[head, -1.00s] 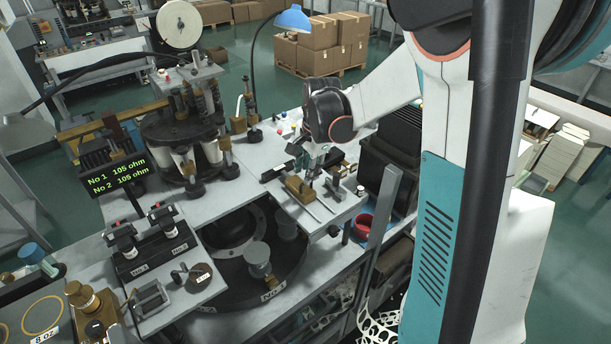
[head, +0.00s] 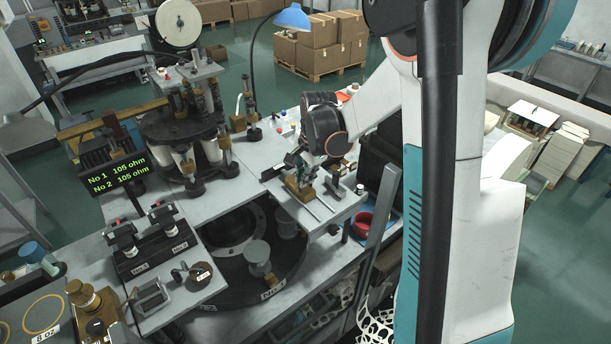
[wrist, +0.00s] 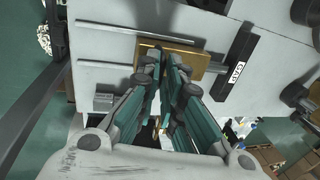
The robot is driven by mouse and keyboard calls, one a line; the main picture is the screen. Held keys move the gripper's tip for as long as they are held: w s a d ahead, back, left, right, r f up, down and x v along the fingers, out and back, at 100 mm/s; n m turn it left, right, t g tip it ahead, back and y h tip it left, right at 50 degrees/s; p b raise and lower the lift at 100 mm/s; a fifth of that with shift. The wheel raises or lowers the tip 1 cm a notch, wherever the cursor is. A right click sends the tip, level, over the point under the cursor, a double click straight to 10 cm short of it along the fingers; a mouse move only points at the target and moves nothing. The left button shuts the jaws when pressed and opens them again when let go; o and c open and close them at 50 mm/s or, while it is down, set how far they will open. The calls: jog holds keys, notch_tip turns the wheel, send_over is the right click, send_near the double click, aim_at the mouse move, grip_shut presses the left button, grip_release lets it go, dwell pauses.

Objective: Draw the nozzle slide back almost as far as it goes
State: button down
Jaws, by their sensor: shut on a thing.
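The nozzle slide is a brass block (head: 307,196) on the pale right-hand worktop, beside two thin rails. My gripper (head: 298,178) comes down onto it from the upper right, and its fingers hide part of the block in the head view. In the wrist view the brass block (wrist: 205,67) lies under the fingertips. My gripper (wrist: 165,58) also shows there, with its teal fingers nearly together. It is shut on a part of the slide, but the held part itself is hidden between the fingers.
A dark block with a white label (wrist: 237,73) stands beside the brass block. A grey post (head: 383,215) and a red bowl (head: 362,225) stand off the worktop's right edge. A dark turntable (head: 285,255) lies below left. A screen (head: 120,173) reads 105 ohm twice.

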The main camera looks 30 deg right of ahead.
jog(key=shift+s, duration=0.15)
jog(key=shift+s+d+b, duration=0.2)
jog(key=shift+s+b, duration=0.1)
jog(key=shift+s, duration=0.7)
jog(key=shift+s+d+b, duration=0.2)
jog(key=shift+s+b, duration=0.05)
jog(key=shift+s, duration=0.7)
jog(key=shift+w, duration=0.1)
jog(key=c, duration=1.7)
grip_release()
jog(key=shift+r, duration=0.1)
jog(key=r, duration=0.4)
jog(key=s+r, duration=0.1)
jog(key=r, duration=0.2)
jog(key=s+r, duration=0.1)
jog(key=r, duration=0.3)
jog(key=shift+s+d+r, duration=0.15)
jog(key=shift+d+r, duration=0.05)
jog(key=shift+r, duration=0.1)
